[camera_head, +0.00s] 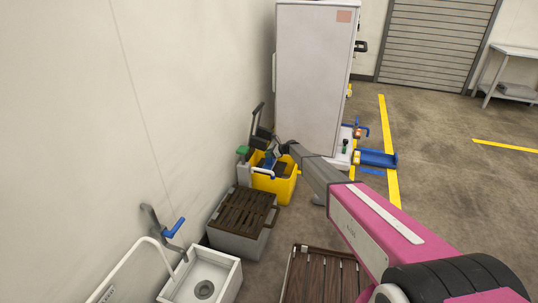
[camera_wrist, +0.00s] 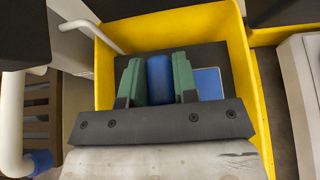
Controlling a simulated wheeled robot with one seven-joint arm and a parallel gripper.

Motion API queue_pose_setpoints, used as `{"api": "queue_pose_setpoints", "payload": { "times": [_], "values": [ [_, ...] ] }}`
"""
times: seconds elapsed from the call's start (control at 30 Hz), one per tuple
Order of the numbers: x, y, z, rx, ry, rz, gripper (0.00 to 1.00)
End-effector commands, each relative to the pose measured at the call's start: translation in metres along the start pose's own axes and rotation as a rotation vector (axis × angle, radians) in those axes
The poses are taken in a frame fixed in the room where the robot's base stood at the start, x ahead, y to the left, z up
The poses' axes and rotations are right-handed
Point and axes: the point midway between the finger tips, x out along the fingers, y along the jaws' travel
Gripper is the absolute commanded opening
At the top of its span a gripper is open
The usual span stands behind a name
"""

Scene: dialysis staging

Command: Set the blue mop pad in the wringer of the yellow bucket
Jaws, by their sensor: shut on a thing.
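The yellow bucket (camera_head: 284,184) stands on the floor by the wall, beside the white cabinet. In the wrist view its yellow rim (camera_wrist: 244,70) frames a dark inner area (camera_wrist: 190,54), seemingly the wringer. My gripper (camera_wrist: 157,82) has green fingers closed on a rounded blue thing, which I take for the blue mop pad (camera_wrist: 159,70). It is over or inside the bucket's opening; whether the pad touches the dark surface cannot be told. A flat blue patch (camera_wrist: 208,83) lies just right of the fingers. In the head view my arm's end partly hides the bucket.
A grey crate with a brown slatted top (camera_head: 243,213) stands in front of the bucket. A white sink (camera_head: 209,276) is at the lower left. The tall white cabinet (camera_head: 312,80) stands behind, with a blue tray (camera_head: 377,159) to its right.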

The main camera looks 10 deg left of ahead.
Motion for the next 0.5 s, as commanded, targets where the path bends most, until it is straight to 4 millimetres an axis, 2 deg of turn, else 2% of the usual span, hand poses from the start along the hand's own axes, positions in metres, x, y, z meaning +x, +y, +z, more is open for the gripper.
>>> {"api": "queue_pose_setpoints", "payload": {
  "times": [0.5],
  "values": [
    [0.0052, 0.0, -0.0096, 0.0, 0.0, 0.0, 0.0]
  ]
}}
